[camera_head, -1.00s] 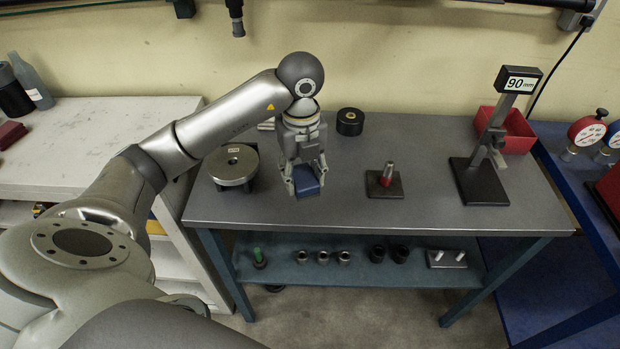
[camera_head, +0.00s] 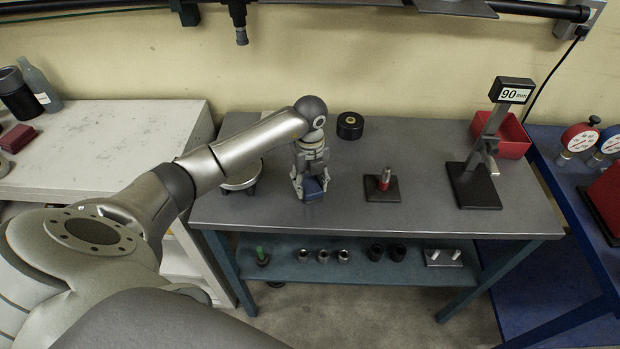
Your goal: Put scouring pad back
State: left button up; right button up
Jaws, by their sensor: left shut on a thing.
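The gripper hides the block's upper and rear parts. My right gripper is not in view.
A round plate (camera_head: 239,183) sits left, partly behind my forearm. A black ring (camera_head: 350,125), red peg stand (camera_head: 383,187), height gauge (camera_head: 477,187) and red bin (camera_head: 509,138) stand on the bench. A dark red block (camera_head: 18,138) lies on the white bench. The front middle is clear.

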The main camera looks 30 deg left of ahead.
aim_at(310, 183)
pick_arm(q)
jog(key=shift+f, duration=0.15)
jog(key=o, duration=1)
jog(key=shift+r, duration=0.3)
notch_tip(310, 183, up, 12)
jog(key=b, duration=0.3)
jog(key=shift+f+b, duration=0.15)
jog(key=shift+b, duration=0.25)
